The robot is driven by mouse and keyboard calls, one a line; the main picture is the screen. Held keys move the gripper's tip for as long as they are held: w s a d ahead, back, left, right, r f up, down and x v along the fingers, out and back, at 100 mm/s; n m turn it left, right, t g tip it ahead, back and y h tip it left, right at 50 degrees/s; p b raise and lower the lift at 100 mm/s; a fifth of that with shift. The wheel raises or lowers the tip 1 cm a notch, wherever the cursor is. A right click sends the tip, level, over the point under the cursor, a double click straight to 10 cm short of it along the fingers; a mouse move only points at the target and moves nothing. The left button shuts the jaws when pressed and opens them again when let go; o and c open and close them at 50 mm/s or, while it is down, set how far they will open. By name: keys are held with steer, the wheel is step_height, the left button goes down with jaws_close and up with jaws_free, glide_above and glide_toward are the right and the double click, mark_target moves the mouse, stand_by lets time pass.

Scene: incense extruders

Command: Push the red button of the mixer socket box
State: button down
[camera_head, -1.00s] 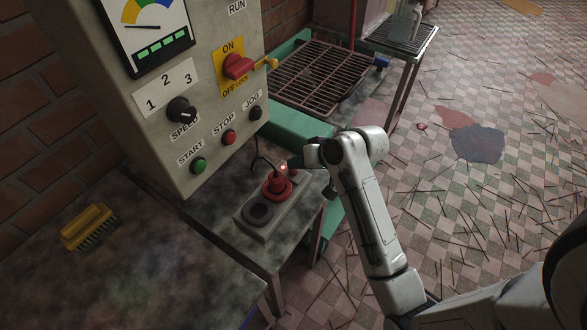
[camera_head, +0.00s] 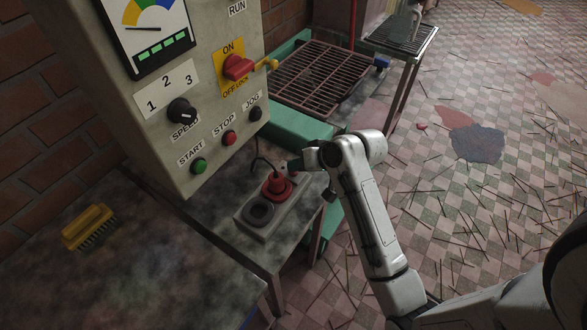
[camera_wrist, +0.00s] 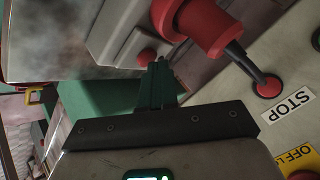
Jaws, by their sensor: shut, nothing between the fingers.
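The mixer socket box is a grey box (camera_head: 257,232) on the metal table below the control panel. It has an empty dark round socket and a red plug (camera_head: 277,187) with a black cable in the other. In the wrist view, the box (camera_wrist: 115,35) shows a red domed button (camera_wrist: 147,57) on its side. My gripper (camera_wrist: 158,68) is shut and empty, its fingertips right at the button; I cannot tell whether they touch. In the head view, my gripper (camera_head: 291,166) is just right of the plug, and the button is hidden.
The control panel (camera_head: 215,105) stands close above, with green START, red STOP and black JOG buttons and a red switch. A yellow brush (camera_head: 89,226) lies on the table at left. A green machine with a grate (camera_head: 318,75) is behind. Sticks litter the tiled floor.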

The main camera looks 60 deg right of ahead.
mark_target(297, 173)
steer(key=shift+r+p, duration=0.4)
steer(key=shift+p, duration=0.1)
step_height(297, 173, up, 6)
steer(key=p, duration=0.6)
